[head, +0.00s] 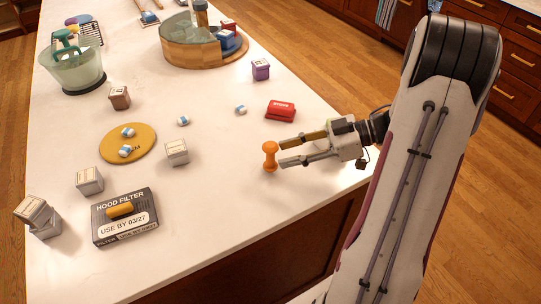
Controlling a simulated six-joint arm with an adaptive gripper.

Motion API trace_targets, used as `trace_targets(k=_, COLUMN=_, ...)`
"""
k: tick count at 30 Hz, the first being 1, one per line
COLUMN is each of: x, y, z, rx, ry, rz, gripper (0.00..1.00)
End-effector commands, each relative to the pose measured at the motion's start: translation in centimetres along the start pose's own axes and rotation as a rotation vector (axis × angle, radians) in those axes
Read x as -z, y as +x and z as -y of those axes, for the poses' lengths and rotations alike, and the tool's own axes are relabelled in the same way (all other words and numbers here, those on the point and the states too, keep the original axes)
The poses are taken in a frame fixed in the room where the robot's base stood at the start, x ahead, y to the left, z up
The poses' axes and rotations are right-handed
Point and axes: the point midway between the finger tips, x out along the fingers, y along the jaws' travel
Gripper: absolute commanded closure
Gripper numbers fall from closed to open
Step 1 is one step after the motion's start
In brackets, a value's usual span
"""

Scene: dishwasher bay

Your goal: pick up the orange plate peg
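The orange plate peg (270,156) stands upright on the white countertop, near the counter's right side. It has a rounded top, a narrow waist and a wider base. My gripper (280,153) comes in from the right, low over the counter. Its two fingers are spread apart, and their tips are at the peg's right side. I cannot tell whether the tips touch the peg or whether it is between them.
A red box (281,111) lies just behind my gripper. A white box (177,152) stands left of the peg, near a yellow disc (109,143). A dark hood filter box (125,228) is at front left. The counter edge runs close below my gripper.

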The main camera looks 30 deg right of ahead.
Motion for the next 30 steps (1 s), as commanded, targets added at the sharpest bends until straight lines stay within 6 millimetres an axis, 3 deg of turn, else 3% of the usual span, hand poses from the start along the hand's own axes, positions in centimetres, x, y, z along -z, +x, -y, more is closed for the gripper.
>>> trace_targets(k=16, x=0.0, y=1.0, z=-0.1, rx=0.0, ry=0.001, rz=0.0, gripper=0.65)
trace_targets(k=30, x=-0.2, y=5.4, z=-0.5, rx=0.001, ry=0.001, rz=0.0, gripper=0.65)
